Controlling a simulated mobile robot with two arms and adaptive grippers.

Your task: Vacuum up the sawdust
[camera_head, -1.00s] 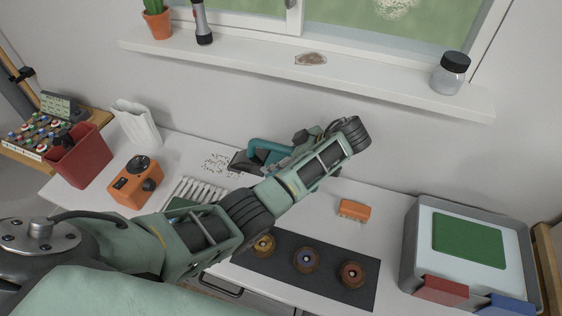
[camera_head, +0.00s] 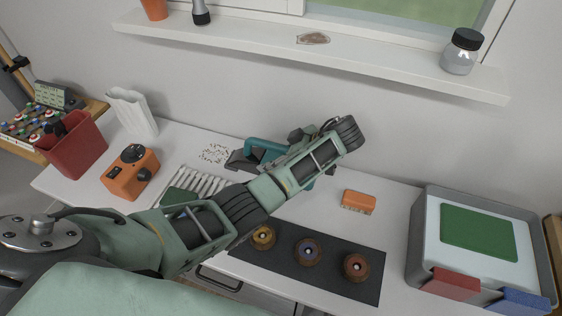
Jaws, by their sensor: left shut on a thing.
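The sawdust (camera_head: 214,153) is a scatter of small pale brown bits on the white worktop, near the wall. A teal handheld vacuum (camera_head: 262,147) with a dark nozzle (camera_head: 238,160) is just right of the sawdust, its nozzle pointing left at the bits. My left gripper (camera_head: 300,142) is shut on the vacuum; its fingers are mostly hidden behind my own arm. I cannot tell whether the nozzle touches the worktop. My right gripper is not in view.
An orange device (camera_head: 130,172), a red bin (camera_head: 72,150) and a white bag (camera_head: 133,113) stand left. A dark mat (camera_head: 330,277) with three round pieces, an orange brush (camera_head: 358,201) and a grey tray (camera_head: 421,240) are right. A windowsill (camera_head: 250,40) juts out above.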

